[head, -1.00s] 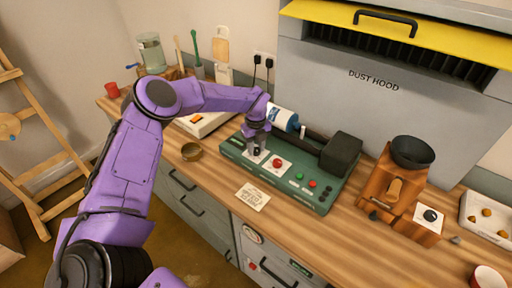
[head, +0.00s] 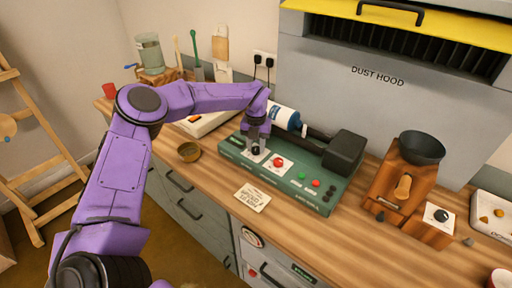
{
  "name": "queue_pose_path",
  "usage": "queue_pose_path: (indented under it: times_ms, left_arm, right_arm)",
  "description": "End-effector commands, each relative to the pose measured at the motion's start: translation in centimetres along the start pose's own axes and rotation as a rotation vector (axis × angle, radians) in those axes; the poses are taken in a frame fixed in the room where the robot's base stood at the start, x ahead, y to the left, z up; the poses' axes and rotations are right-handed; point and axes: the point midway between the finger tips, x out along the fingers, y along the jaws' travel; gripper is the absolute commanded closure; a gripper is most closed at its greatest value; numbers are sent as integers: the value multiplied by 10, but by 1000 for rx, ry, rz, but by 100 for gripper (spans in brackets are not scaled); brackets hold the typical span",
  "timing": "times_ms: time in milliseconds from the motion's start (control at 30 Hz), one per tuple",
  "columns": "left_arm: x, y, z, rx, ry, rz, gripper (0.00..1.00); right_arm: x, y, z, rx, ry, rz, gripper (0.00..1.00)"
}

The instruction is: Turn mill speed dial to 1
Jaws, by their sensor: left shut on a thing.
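The mill is a green base (head: 312,195) on the wooden worktop, with a blue and white jar (head: 284,116) and a dark motor housing (head: 343,151) on it. Its black speed dial (head: 256,150) sits on a white plate at the base's left end. My left gripper (head: 256,147) points down over this dial, shut on it, and its fingers partly hide the dial. The dial's setting is too small to read. My right gripper is not in view.
A red button (head: 278,162) is just right of the dial. A paper note (head: 253,197) lies in front of the mill, and a brass bowl (head: 189,152) stands to its left. A wooden grinder (head: 398,190) stands to the right, under the dust hood (head: 385,100).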

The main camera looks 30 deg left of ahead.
Motion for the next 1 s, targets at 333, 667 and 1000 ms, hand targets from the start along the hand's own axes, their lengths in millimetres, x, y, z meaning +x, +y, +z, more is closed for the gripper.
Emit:
queue_pose_path:
  times_ms: [333,667,1000]
  left_arm:
    - [1,0,0,70,1,0,96]
    - [1,0,0,72,1,0,96]
    - [0,0,0,72,1,0,40]
  right_arm:
    - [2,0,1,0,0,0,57]
    - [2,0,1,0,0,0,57]
    - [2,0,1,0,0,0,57]
